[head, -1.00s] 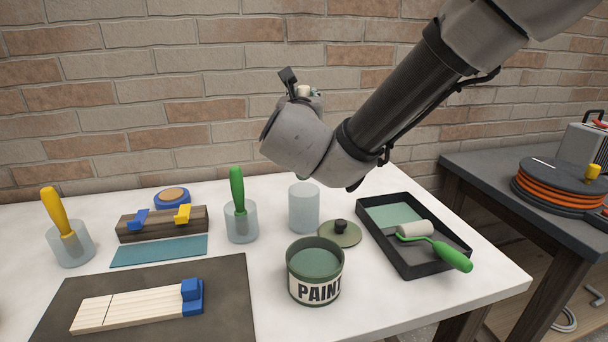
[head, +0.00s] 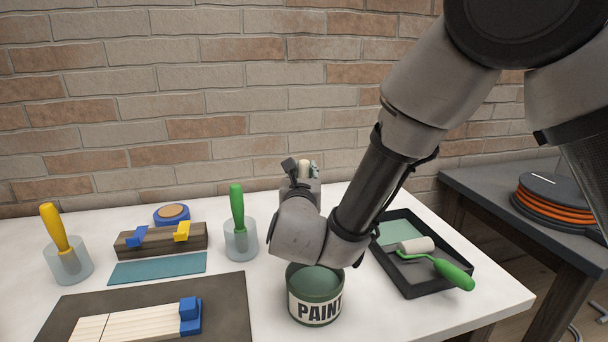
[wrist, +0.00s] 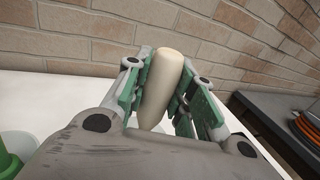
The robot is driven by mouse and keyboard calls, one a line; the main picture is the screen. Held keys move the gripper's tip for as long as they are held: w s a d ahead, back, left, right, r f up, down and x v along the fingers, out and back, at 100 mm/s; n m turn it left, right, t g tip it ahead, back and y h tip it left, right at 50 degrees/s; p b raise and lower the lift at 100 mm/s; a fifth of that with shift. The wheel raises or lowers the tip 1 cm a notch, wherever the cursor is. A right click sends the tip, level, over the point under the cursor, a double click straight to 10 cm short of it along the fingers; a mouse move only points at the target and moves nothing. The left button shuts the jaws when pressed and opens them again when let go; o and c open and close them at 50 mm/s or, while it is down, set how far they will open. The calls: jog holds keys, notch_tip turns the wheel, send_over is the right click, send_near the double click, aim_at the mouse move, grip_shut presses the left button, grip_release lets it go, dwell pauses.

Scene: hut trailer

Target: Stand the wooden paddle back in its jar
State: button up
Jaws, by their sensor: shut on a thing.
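My gripper (wrist: 168,88) is shut on the wooden paddle (wrist: 160,85). The paddle's pale rounded handle stands nearly upright between the green-padded fingers in the wrist view. In the head view the top of the handle (head: 304,168) just shows above my wrist, behind the paint can. The paddle's lower part is hidden. The empty clear jar is hidden behind my wrist in the head view now, so I cannot tell whether the paddle's lower end is inside it.
A jar with a green-handled tool (head: 238,205) stands close left of my wrist. The open paint can (head: 315,306) is in front. A black roller tray (head: 414,285) lies to the right. A jar with a yellow-handled tool (head: 57,226) is far left. The brick wall is behind.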

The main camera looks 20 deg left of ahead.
jog(key=shift+f, duration=0.1)
jog(key=o, duration=1)
jog(key=shift+s, duration=0.25)
jog(key=v, duration=1.1)
jog(key=shift+s, duration=0.25)
jog(key=shift+d, duration=0.1)
